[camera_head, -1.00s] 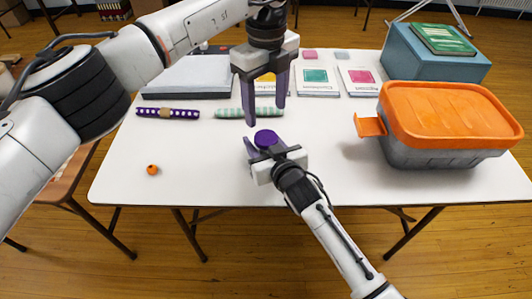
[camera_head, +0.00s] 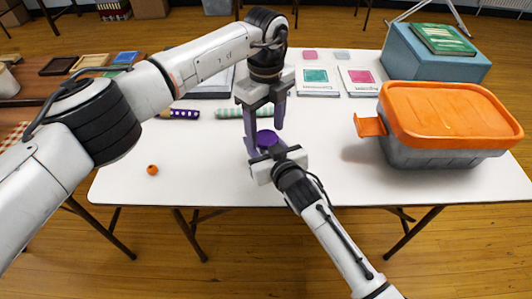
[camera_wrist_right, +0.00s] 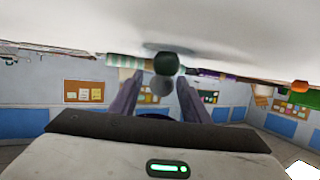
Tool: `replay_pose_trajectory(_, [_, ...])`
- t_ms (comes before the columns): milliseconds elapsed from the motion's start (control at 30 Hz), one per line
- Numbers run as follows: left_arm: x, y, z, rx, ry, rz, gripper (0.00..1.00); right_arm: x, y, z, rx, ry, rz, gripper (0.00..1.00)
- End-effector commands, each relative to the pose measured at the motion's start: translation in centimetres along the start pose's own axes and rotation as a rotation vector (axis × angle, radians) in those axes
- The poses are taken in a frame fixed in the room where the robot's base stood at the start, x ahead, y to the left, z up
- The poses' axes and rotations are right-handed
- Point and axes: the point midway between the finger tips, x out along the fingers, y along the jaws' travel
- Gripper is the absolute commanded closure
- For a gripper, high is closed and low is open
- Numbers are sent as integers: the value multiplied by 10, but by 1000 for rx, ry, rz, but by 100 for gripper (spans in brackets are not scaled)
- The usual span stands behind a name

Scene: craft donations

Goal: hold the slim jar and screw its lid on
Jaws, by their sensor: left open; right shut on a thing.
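A round purple lid (camera_head: 267,137) shows in the head view just beyond my right gripper. The jar's body under it is hidden, so I cannot tell how the lid sits on it. My right gripper (camera_head: 263,146) is shut on the slim jar, low over the front middle of the table. My left gripper (camera_head: 266,131) points down from above, open, with one finger on each side of the lid in the picture. Whether its fingers touch the lid I cannot tell. In the right wrist view my right gripper's two fingers (camera_wrist_right: 158,98) show apart; what lies between them is unclear.
A grey bin with an orange lid (camera_head: 445,115) stands at the right of the white table (camera_head: 330,180). A purple dotted roll (camera_head: 183,114) and a mint striped roll (camera_head: 228,113) lie behind the grippers. An orange bead (camera_head: 152,169) lies front left. The front right is clear.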

Motion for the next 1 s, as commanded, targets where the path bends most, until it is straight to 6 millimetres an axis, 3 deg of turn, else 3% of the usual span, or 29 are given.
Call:
replay_pose_trajectory(133, [10,0,0,2,0,-1,41,0,0,1,0,-2,0,100])
replay_pose_trajectory(433, [11,0,0,2,0,-1,41,0,0,1,0,-2,0,100])
replay_pose_trajectory(700, [10,0,0,2,0,-1,83,0,0,1,0,-2,0,100])
replay_pose_trajectory(867, [10,0,0,31,-1,-1,83,0,0,1,0,-2,0,100])
replay_pose_trajectory(1000, [10,0,0,226,-2,0,83,0,0,1,0,-2,0,100])
